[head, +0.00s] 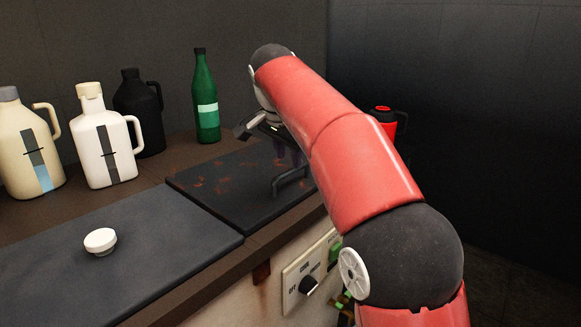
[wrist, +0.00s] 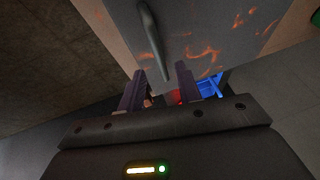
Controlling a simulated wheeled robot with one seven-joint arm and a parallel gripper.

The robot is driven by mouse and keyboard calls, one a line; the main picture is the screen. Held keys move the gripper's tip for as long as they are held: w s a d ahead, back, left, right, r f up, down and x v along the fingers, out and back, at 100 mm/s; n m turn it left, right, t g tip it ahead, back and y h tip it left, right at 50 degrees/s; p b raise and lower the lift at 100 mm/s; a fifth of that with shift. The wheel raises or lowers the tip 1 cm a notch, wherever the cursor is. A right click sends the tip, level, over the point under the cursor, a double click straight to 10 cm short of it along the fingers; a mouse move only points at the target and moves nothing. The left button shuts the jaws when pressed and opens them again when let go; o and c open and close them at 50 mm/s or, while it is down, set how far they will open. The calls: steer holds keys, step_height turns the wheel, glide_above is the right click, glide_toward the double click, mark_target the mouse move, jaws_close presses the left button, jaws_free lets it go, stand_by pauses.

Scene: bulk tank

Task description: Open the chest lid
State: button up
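The chest lid (head: 225,180) is a dark, rust-marked panel set in the counter; in the wrist view it is the grey panel with orange marks (wrist: 205,25). Its dark bar handle (head: 290,182) stands near the lid's front right side and shows in the wrist view (wrist: 150,40). My gripper (head: 284,155) is above the lid by the handle, partly hidden by my red arm in the head view. In the wrist view its two fingers (wrist: 161,70) are spread apart, with the handle's lower end appearing between the tips. Whether they touch it I cannot tell.
A second dark panel (head: 150,245) at the left carries a white cap (head: 100,240). Jugs (head: 105,145) and a green bottle (head: 206,105) stand behind. A red container (head: 383,120) is behind my arm. A knob panel (head: 309,281) is on the front.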

mark_target(290, 172)
steer(key=shift+x, duration=1.8)
jaws_close()
